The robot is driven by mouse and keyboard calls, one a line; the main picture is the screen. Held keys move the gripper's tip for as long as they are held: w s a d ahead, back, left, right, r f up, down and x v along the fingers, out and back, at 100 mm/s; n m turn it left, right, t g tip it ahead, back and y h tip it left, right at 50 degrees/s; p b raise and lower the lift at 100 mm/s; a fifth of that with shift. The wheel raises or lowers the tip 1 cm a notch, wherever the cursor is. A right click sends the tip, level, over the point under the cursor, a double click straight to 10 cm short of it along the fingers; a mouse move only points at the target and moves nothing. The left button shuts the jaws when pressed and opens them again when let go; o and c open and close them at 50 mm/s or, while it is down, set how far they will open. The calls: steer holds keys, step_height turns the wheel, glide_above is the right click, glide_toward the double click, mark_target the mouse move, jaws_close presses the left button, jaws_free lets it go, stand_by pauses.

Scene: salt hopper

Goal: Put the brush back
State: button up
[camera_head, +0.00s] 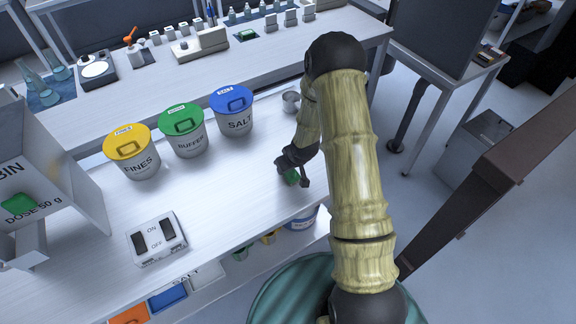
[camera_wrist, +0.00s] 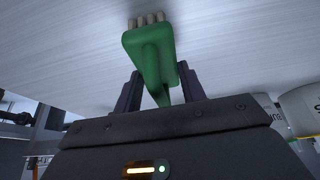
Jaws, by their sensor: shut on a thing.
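My gripper (camera_head: 297,170) is over the right part of the white bench, near its front edge. In the wrist view my gripper (camera_wrist: 158,92) is shut on the green brush (camera_wrist: 152,55), with one dark finger on each side of it. The brush's short tan bristles (camera_wrist: 147,19) point away from the palm, with the pale bench top behind them. In the head view only a small green part of the brush (camera_head: 291,177) shows; my gripper and arm hide the rest. I cannot tell whether the bristles touch the bench.
Yellow FINES (camera_head: 136,163), green BUFFER (camera_head: 189,143) and blue SALT (camera_head: 237,122) lidded tubs stand along the bench's back. A small metal cup (camera_head: 291,101) stands right of them. An ON/OFF switch box (camera_head: 157,239) and a BIN dispenser (camera_head: 45,165) are left. The middle front is clear.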

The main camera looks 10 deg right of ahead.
steer(key=shift+f, duration=0.2)
steer(key=o, duration=1)
steer(key=shift+o, duration=0.2)
steer(key=shift+r, duration=0.1)
steer(key=b+v, duration=0.1)
steer(key=v, duration=1.1)
steer(key=shift+r, duration=0.2)
